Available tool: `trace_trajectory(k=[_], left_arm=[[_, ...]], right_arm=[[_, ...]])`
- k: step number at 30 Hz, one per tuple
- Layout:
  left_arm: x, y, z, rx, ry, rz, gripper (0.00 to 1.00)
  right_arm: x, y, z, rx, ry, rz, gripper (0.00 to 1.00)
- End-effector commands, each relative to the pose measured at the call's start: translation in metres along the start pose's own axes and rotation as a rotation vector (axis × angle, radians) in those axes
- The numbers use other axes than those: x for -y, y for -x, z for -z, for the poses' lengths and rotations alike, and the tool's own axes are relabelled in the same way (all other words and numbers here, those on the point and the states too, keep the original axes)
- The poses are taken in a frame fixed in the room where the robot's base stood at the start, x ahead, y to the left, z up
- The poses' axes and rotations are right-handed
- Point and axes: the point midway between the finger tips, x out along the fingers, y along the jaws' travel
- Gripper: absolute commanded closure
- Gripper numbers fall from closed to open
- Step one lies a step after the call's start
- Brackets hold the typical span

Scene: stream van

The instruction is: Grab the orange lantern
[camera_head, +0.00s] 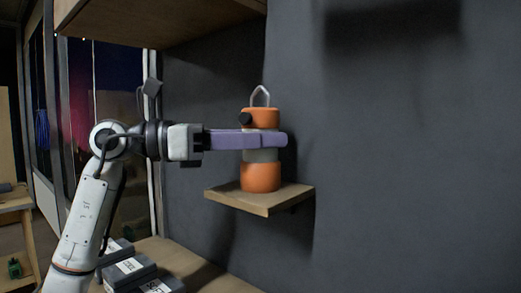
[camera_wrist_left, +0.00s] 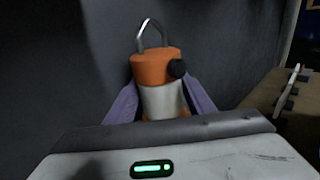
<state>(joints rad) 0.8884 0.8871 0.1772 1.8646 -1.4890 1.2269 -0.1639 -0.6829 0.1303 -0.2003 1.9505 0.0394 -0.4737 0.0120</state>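The orange lantern (camera_head: 261,177) stands upright on a small wooden wall shelf, with a pale grey middle band, a dark knob and a metal loop handle on top. It also shows in the left wrist view (camera_wrist_left: 155,68), where its base is hidden. My left gripper (camera_head: 264,140) has its purple fingers at either side of the lantern's middle. In the wrist view both fingers lie against its sides with no clear gap, so it looks shut on the lantern. The lantern's base still appears to rest on the shelf. My right gripper is not in view.
The small shelf (camera_head: 240,196) juts from the dark grey wall (camera_head: 420,160). A wooden overhead shelf (camera_head: 150,20) hangs at the upper left. Dark labelled boxes (camera_head: 130,270) lie on a wooden surface below. A window with purple light is behind my arm.

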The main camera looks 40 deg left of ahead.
Motion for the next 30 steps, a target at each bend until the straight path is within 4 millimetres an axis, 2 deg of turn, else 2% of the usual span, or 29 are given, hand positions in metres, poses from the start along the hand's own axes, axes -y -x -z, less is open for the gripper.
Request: trace_trajectory(k=[1,3,14,20,27,30], left_arm=[[0.0,0.0,0.0,0.0,0.0,0.0,0.73],[0.0,0.001,-0.001,0.002,0.0,0.0,0.81],[0.001,0.003,-0.006,0.002,-0.002,-0.002,0.81],[0.003,0.004,-0.033,0.004,-0.003,-0.002,0.81],[0.002,0.005,-0.077,0.005,-0.003,-0.002,0.81],[0.015,0.021,-0.068,0.002,-0.005,-0.005,0.81]], right_arm=[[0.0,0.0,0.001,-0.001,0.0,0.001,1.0],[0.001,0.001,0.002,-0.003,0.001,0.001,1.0],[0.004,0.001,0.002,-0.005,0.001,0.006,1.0],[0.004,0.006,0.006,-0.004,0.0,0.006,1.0],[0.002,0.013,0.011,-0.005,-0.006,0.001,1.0],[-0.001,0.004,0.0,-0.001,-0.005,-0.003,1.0]])
